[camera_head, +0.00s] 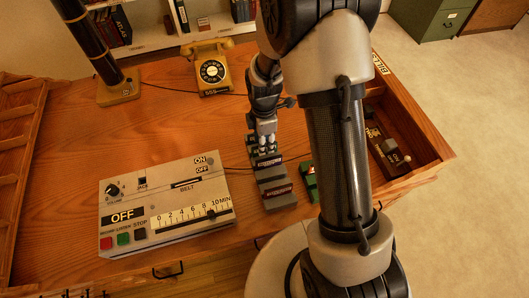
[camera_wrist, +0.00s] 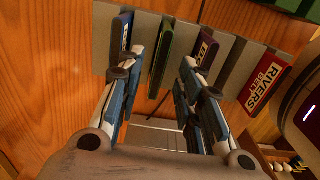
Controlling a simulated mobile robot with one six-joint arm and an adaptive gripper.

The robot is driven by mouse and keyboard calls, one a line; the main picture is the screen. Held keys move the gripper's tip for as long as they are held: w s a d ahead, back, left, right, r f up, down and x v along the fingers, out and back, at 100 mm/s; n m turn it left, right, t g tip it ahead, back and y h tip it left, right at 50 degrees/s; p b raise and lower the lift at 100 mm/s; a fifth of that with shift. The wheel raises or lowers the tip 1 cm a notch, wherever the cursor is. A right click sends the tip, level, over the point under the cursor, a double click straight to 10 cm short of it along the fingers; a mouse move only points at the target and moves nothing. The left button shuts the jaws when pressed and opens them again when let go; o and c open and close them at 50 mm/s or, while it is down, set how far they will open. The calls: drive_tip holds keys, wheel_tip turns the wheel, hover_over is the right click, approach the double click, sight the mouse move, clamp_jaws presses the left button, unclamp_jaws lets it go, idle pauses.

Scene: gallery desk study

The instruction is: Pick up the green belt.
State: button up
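The green belt (camera_wrist: 166,50) is a slim green cartridge standing in a slot of a grey stepped rack (camera_wrist: 230,62), between a blue one (camera_wrist: 122,33) and a purple one (camera_wrist: 206,50). My gripper (camera_wrist: 162,62) is open in the wrist view, with one fingertip on each side of the green belt. A gap shows between fingers and belt; whether either touches cannot be told. In the head view my gripper (camera_head: 264,146) is low over the far end of the rack (camera_head: 279,199), hiding the green belt there.
A red belt marked RIVERS (camera_wrist: 268,84) sits at the rack's other end. A grey control box (camera_head: 165,207) with a BELT slot stands left of the rack. A yellow telephone (camera_head: 212,70) is behind. Bare desk lies between box and telephone.

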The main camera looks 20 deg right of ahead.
wheel_tip(320, 180, down, 3)
drive_tip(key=shift+d+f+b, duration=0.1)
drive_tip(key=shift+b, duration=0.3)
clamp_jaws()
